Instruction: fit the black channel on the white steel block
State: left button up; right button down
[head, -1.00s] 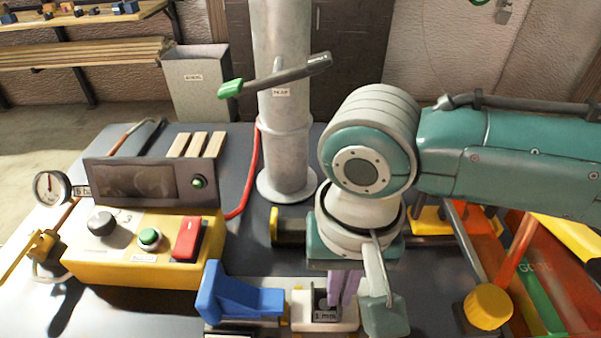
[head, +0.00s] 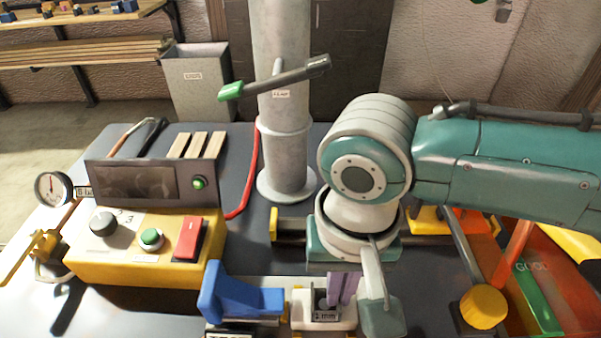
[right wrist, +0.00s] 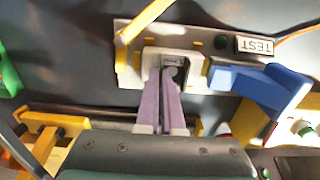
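The white steel block (head: 308,312) sits in the fixture at the bottom of the head view; it also shows in the right wrist view (right wrist: 149,70). The black channel (head: 321,303) is a small dark piece at the block's middle, with a pale label on its near side. My right gripper (right wrist: 170,72) reaches down over the block. Its purple fingers come close together at the dark piece and appear shut on it. The fingers hide part of the channel, so I cannot tell whether it is fully seated. My left gripper is not in view.
A blue jaw (head: 235,300) stands left of the block. A yellow control box (head: 140,255) with knobs and a red switch is further left. A grey column (head: 285,150) rises behind. A yellow knob (head: 484,307) and coloured bins (head: 545,280) are at the right.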

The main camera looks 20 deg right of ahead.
jog(key=c, duration=1)
grip_release()
